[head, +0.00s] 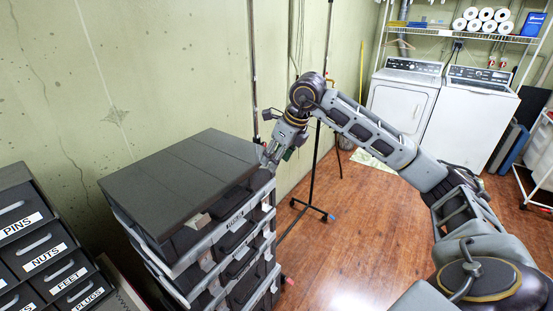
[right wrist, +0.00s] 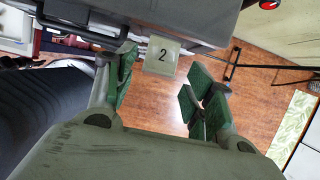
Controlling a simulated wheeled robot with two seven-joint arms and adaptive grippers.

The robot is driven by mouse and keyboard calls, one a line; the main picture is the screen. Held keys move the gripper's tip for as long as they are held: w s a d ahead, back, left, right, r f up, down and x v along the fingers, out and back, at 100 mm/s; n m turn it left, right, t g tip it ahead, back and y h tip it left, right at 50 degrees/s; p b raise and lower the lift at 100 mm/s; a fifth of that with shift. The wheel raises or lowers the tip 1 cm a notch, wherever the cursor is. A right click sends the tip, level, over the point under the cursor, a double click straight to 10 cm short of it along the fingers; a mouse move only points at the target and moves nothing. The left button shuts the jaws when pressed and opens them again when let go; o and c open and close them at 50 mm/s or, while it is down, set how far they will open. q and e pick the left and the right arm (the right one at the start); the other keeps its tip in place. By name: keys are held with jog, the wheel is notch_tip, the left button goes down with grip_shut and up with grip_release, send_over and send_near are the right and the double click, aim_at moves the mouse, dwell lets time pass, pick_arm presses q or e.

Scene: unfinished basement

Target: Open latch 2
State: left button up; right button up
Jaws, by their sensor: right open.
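A pale plate marked 2 (right wrist: 163,57) shows in the right wrist view, at the edge of a grey unit (right wrist: 190,20). I cannot make out a separate latch part beside it. My right gripper (right wrist: 160,82) is open, with green finger pads on either side of and just below the plate as pictured; nothing is between them. In the head view my right gripper (head: 272,155) is at the right upper corner of a dark stacked drawer unit (head: 180,180). The plate cannot be read there. My left gripper is not in view.
A second rack of labelled dark bins (head: 45,250) stands at lower left. A thin black stand (head: 312,180) rises behind my right gripper. White laundry machines (head: 405,95) stand at the back. The wooden floor (head: 320,250) right of the drawer unit is mostly clear.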

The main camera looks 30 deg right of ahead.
jog(key=shift+w+f, duration=0.1)
jog(key=shift+f, duration=0.2)
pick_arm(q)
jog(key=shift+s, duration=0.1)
pick_arm(e)
jog(key=shift+a, duration=0.1)
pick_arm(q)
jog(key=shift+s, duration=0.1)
pick_arm(e)
jog(key=c, duration=1)
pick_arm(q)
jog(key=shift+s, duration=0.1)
pick_arm(e)
jog(key=shift+o, duration=0.2)
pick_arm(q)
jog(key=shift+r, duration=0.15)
